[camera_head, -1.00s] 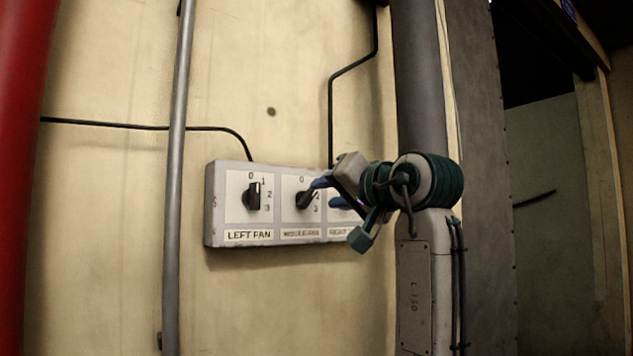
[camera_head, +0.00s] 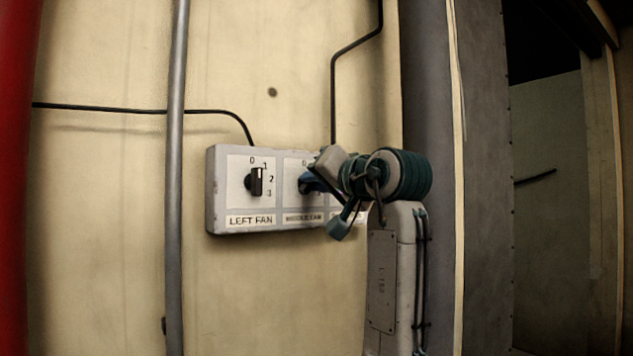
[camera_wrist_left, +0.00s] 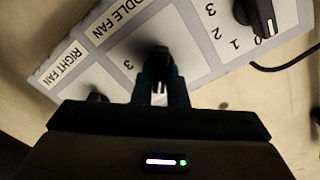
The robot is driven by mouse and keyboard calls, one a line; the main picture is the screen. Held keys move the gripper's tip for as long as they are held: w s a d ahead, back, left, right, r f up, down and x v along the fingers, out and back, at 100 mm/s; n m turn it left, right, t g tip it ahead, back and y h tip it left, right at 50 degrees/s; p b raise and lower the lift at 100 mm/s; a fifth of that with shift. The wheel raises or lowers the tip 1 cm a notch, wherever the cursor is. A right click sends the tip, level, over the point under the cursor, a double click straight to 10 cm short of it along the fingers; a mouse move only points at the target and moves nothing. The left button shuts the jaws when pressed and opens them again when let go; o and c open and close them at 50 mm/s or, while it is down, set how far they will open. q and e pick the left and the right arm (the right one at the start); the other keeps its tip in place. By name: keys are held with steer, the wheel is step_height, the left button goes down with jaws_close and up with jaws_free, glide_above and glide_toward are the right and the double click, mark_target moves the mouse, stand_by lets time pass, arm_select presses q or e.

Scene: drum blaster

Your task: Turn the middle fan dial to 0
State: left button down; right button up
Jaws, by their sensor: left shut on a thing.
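The middle fan dial (camera_head: 303,187) is a black knob on the grey fan panel (camera_head: 211,190), under a 0 mark. My left gripper (camera_head: 309,181) is at this dial, its blue fingers shut on the knob and covering much of it. In the left wrist view the two fingers (camera_wrist_left: 160,86) hold the dark middle dial (camera_wrist_left: 159,56) between their tips, and the panel looks tilted. A 3 shows beside the dial; its other marks are mostly hidden. I cannot tell which number the dial points at. My right gripper is not in view.
The left fan dial (camera_head: 257,182) is to the left on the same panel. The right fan dial (camera_wrist_left: 97,97) shows close beside my fingers in the wrist view. A vertical grey pipe (camera_head: 174,200) and a red pipe (camera_head: 18,180) stand left. Black cables run above the panel.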

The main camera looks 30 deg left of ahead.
arm_select(q)
steer(key=shift+s+n+b, duration=0.1)
steer(key=shift+n+b, duration=2.45)
steer(key=shift+n, duration=1.35)
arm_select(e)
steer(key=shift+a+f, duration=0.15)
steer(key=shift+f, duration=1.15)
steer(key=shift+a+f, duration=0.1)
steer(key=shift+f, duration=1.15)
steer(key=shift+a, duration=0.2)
arm_select(q)
steer(key=c, duration=1.4)
jaws_free()
steer(key=shift+a, duration=0.1)
steer(key=shift+c, duration=0.2)
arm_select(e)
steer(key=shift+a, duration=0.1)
